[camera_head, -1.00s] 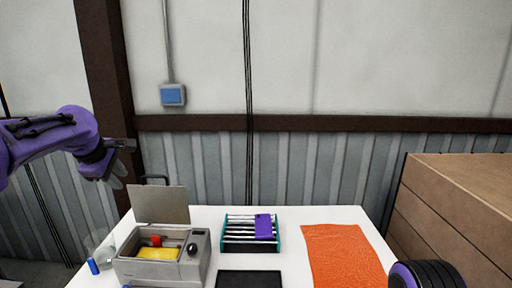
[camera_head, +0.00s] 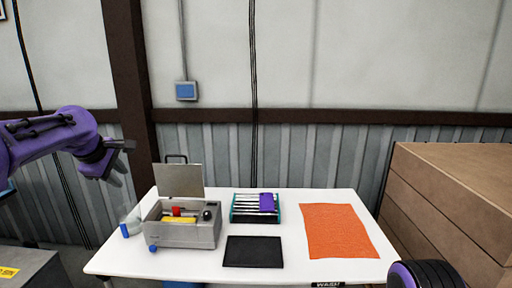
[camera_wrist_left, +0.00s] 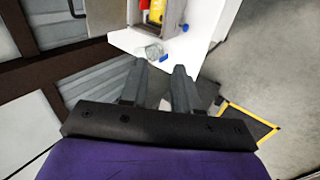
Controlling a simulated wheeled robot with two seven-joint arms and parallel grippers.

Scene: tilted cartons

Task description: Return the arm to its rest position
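My left gripper (camera_head: 118,160) is raised in the air at the left of the head view, left of the white table (camera_head: 289,271) and clear of it. In the left wrist view its two grey fingers (camera_wrist_left: 160,72) stand apart with nothing between them. The purple left arm (camera_head: 50,135) is bent and comes in from the left edge. A dark, ribbed part of my right arm (camera_head: 432,274) shows at the bottom right; the right gripper is not in view.
On the table are a grey toolbox (camera_head: 190,235) with its lid up, a clear bottle (camera_head: 133,222), a rack (camera_head: 255,217), a black mat (camera_head: 253,252) and an orange cloth (camera_head: 338,232). Stacked wooden boxes (camera_head: 455,190) stand at the right. A grey case (camera_head: 35,272) is at lower left.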

